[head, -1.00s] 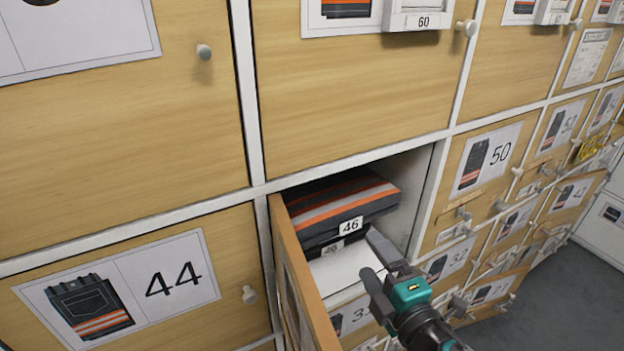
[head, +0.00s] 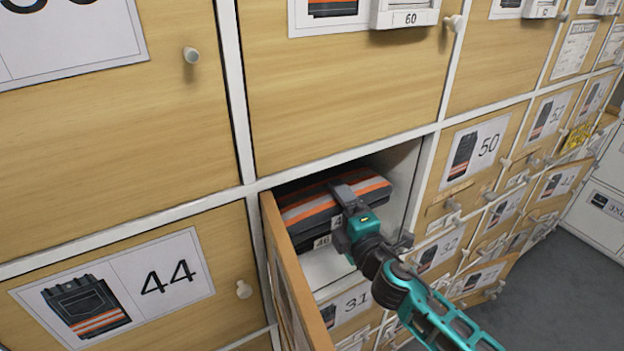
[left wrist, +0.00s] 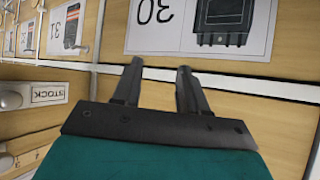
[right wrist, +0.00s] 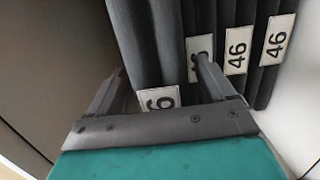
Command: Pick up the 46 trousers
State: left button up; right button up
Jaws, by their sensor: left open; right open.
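The 46 trousers (head: 305,211) lie folded in a stack inside the open compartment, dark with orange and grey stripes. In the right wrist view several dark folded edges (right wrist: 135,40) with 46 tags show, turned sideways. My right gripper (head: 343,190) reaches into the compartment in front of the stack and covers part of it. In the right wrist view its open fingers (right wrist: 162,72) stand either side of the left-most fold; one finger partly hides a tag. Whether they touch cloth I cannot tell. My left gripper (left wrist: 157,68) is open and empty, near a door labelled 30 (left wrist: 170,12).
The open door (head: 285,265) stands out at the compartment's left side. The white compartment floor (head: 325,268) is bare in front of the stack. Closed doors surround it, including one labelled 44 (head: 165,275) and one labelled 50 (head: 480,150), with protruding knobs.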

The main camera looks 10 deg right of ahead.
jog(key=shift+x, duration=0.85)
grip_shut()
jog(key=shift+r, duration=0.1)
